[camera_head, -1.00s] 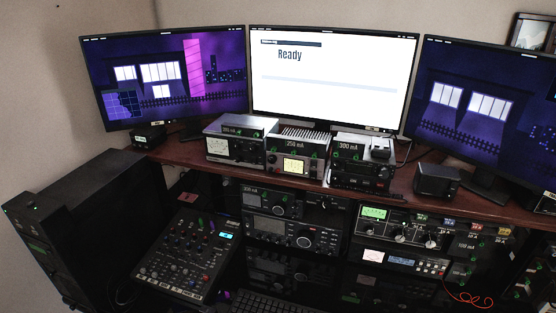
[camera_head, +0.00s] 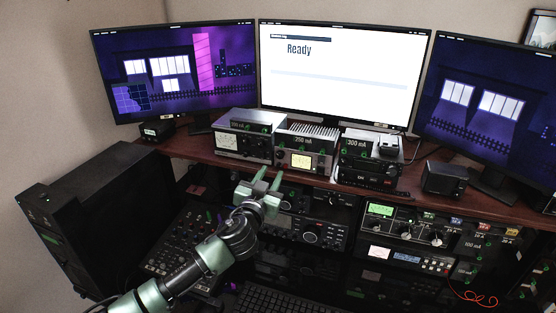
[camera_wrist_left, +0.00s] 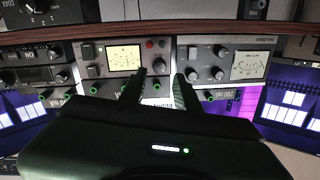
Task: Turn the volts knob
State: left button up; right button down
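My left gripper (camera_head: 268,178) reaches in from the lower left and stands in front of the shelf edge, below the white-meter and yellow-meter units. In the left wrist view, which looks upside down, its two fingers (camera_wrist_left: 157,88) are apart with nothing between them. They point at the gap between the yellow-meter unit (camera_wrist_left: 123,58) and the white-meter unit (camera_wrist_left: 248,66). Small dark knobs (camera_wrist_left: 159,67) sit beside the yellow meter, and others (camera_wrist_left: 217,73) beside the white meter. No label reading volts is legible, so I cannot tell which knob is the volts knob. My right gripper is not in view.
The wooden shelf (camera_head: 320,178) carries the units and a small black box (camera_head: 444,178). Below it are radios (camera_head: 320,232), a meter unit with large knobs (camera_head: 405,222) and a mixer (camera_head: 185,245), partly behind my arm. Monitors (camera_head: 340,75) stand behind.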

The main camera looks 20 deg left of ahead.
aim_at(279, 157)
pick_arm(q)
jog(key=w, duration=0.2)
jog(key=w+p, duration=0.1)
jog(key=w, duration=0.4)
jog(key=shift+w+r+p, duration=0.3)
jog(key=shift+w+p, duration=0.05)
jog(key=shift+w, duration=0.05)
jog(key=shift+a, duration=0.1)
grip_shut()
